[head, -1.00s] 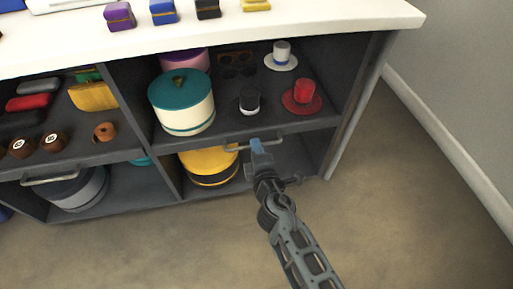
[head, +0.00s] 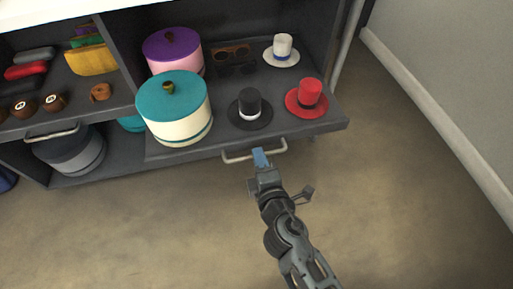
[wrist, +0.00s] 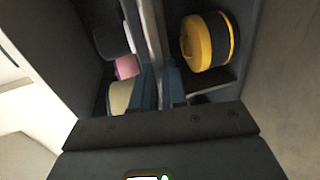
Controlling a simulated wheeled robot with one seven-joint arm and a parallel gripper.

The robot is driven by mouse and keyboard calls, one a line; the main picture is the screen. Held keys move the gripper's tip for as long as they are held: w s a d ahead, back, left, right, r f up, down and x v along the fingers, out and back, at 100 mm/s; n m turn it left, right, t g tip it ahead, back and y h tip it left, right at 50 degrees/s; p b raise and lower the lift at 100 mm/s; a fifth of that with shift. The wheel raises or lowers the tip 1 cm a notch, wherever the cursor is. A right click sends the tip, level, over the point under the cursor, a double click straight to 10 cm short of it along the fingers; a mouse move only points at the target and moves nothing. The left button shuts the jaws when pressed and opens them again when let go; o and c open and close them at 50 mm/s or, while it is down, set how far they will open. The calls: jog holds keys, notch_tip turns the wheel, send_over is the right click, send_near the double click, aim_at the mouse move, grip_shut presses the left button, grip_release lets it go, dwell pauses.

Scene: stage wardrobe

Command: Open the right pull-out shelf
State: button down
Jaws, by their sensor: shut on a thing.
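The right pull-out shelf (head: 222,142) is slid partly out of the cabinet in the head view, its front edge well ahead of the cabinet face. Its metal bar handle (head: 238,158) is on the front edge. My gripper (head: 260,157) is shut on this handle near its middle, with blue fingertips around the bar. In the wrist view my gripper (wrist: 160,85) is at the shelf's edge. On the shelf stand a teal-lidded cream box (head: 175,112), a purple-lidded pink box (head: 173,50), a black hat (head: 249,105), a red hat (head: 308,98) and a white hat (head: 282,50).
The left shelf (head: 110,118), with its own handle (head: 52,134), is pushed in. A yellow round box (wrist: 205,42) is in the compartment under the right shelf. A wall with a white baseboard (head: 430,100) is at right. The floor in front (head: 130,220) is clear.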

jog(key=shift+f+v, duration=0.15)
jog(key=shift+v, duration=0.65)
jog(key=shift+f+v, duration=0.2)
jog(key=shift+v, duration=0.6)
jog(key=c, duration=1.2)
grip_release()
jog(key=shift+o, duration=0.2)
jog(key=v, duration=0.7)
jog(key=shift+s+d, duration=0.15)
jog(key=shift+s, duration=0.2)
